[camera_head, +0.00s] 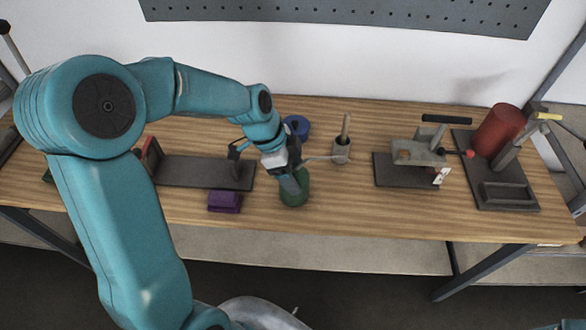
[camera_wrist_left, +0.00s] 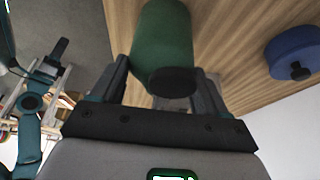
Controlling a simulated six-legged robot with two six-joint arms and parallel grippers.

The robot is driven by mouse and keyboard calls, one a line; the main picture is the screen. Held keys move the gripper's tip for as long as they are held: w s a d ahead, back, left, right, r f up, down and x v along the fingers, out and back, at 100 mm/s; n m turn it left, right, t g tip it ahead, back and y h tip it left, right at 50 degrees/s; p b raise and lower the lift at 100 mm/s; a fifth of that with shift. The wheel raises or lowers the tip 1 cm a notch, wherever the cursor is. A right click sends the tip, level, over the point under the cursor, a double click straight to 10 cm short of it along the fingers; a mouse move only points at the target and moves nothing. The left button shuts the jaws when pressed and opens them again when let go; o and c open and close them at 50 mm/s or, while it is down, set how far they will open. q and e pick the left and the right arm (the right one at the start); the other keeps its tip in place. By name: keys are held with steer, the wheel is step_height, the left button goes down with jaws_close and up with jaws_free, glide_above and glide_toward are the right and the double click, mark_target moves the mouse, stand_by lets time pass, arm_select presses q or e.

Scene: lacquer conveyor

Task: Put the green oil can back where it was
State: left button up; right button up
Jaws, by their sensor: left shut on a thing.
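My left gripper (camera_head: 290,180) is shut on the can from above. In the left wrist view my left gripper (camera_wrist_left: 165,85) has a finger on each side of it. Whether the can's base touches the bench top is hard to tell. My right gripper does not show clearly in the head view.
A purple block (camera_head: 225,202) lies left of the can. A blue round container (camera_head: 296,126) stands behind it. A grey cup with a wooden handle (camera_head: 341,152) stands to the right. A dark fixture (camera_head: 195,172), a clamp (camera_head: 418,155) and a red cylinder (camera_head: 498,130) are farther off.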

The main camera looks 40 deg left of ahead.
arm_select(q)
steer(key=shift+w+f, duration=0.1)
steer(key=shift+f, duration=0.05)
steer(key=shift+a, duration=0.1)
steer(key=shift+f+b, duration=0.15)
steer(key=shift+b, duration=0.15)
steer(key=o, duration=1.7)
steer(key=shift+s, duration=0.2)
